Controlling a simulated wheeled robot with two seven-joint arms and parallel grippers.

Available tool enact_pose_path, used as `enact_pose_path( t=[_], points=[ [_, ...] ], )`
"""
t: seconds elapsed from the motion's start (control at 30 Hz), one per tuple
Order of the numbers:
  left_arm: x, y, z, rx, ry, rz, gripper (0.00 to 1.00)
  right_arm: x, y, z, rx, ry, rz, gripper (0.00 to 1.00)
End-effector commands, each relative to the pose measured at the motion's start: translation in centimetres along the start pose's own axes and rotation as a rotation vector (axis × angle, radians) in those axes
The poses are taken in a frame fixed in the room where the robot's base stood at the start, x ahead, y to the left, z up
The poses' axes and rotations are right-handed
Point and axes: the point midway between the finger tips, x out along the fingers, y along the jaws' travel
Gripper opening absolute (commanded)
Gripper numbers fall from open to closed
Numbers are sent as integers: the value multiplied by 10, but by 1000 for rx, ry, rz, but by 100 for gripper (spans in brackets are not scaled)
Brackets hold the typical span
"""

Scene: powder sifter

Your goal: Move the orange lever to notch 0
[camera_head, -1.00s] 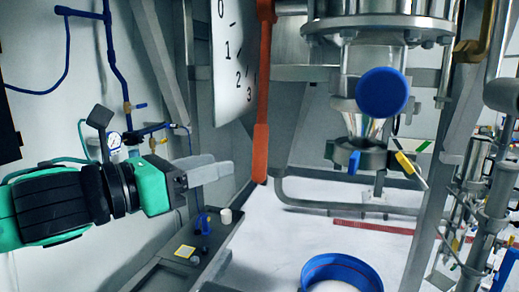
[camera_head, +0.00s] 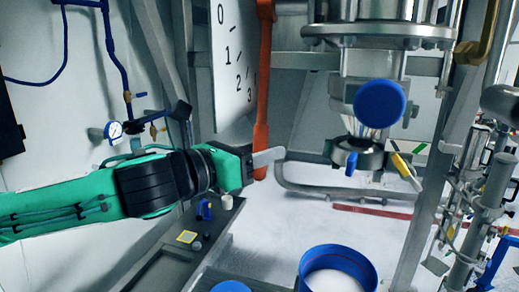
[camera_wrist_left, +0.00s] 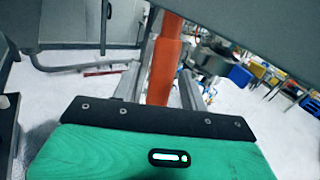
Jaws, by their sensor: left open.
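The orange lever (camera_head: 262,90) hangs nearly vertical just right of the white scale plate (camera_head: 228,98), which is marked 0, 1, 2, 3 from top to bottom. The lever is nearest the 3. My left gripper (camera_head: 268,157) reaches in from the left at the lever's lower end. In the left wrist view the lever (camera_wrist_left: 164,70) stands between the two open grey fingers. I cannot tell whether either finger touches it. My right gripper is not in view.
The metal sifter vessel (camera_head: 375,35) with a blue round knob (camera_head: 380,102) stands right of the lever. A blue-rimmed container (camera_head: 338,258) with white contents is below. A grey bench (camera_head: 185,262) with small items lies under my left arm. A frame post flanks the vessel.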

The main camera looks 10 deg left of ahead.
Motion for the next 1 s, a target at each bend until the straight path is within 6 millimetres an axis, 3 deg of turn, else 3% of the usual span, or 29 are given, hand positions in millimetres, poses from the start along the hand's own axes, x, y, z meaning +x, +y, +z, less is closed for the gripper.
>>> enact_pose_path(
  t=[0.07, 0.3, 0.57, 1.0],
  points=[
    [0, 0, 0, 0, 0, 0, 44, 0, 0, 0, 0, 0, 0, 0],
    [0, 0, 0, 0, 0, 1, 0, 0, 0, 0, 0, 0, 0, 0],
    [-4, -2, 3, -10, 14, 3, 0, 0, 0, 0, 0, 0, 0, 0],
    [-41, -27, 16, -117, 170, 19, 0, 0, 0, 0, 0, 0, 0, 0]
  ],
)
